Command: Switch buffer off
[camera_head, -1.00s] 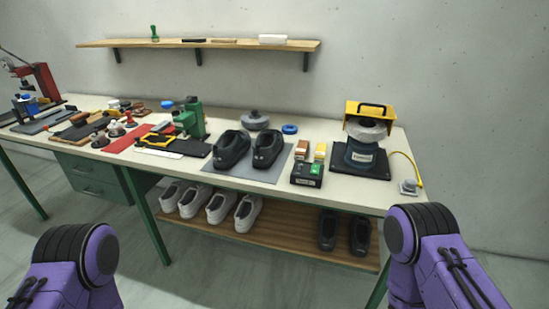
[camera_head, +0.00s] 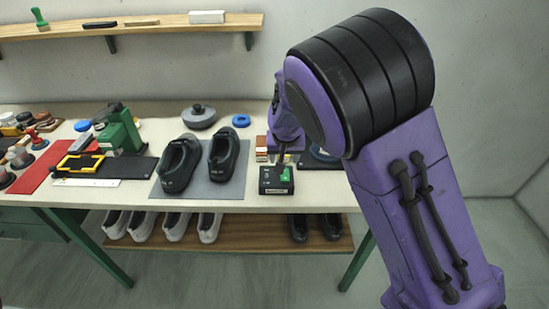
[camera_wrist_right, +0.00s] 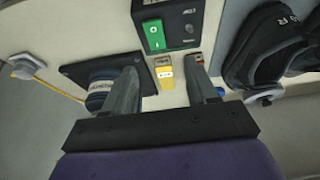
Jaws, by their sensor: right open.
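A black control box (camera_head: 276,185) with a green rocker switch (camera_head: 286,176) sits near the table's front edge. In the right wrist view the box (camera_wrist_right: 187,30) is at the top, with the green rocker (camera_wrist_right: 153,36) on its left part. My right gripper (camera_wrist_right: 164,73) is open and empty, with the box beyond its fingertips. In the head view my right arm covers most of the buffer; only part of its dark base plate (camera_head: 318,156) shows. The buffer's blue body (camera_wrist_right: 99,90) shows beside the left finger in the wrist view. My left gripper is out of view.
Black shoes (camera_head: 224,153) stand on a grey mat left of the box. Small yellow and brown blocks (camera_wrist_right: 164,70) lie close to the box. A grey piece with a yellow cable (camera_wrist_right: 27,63) lies past the buffer. White shoes sit on the lower shelf (camera_head: 255,232).

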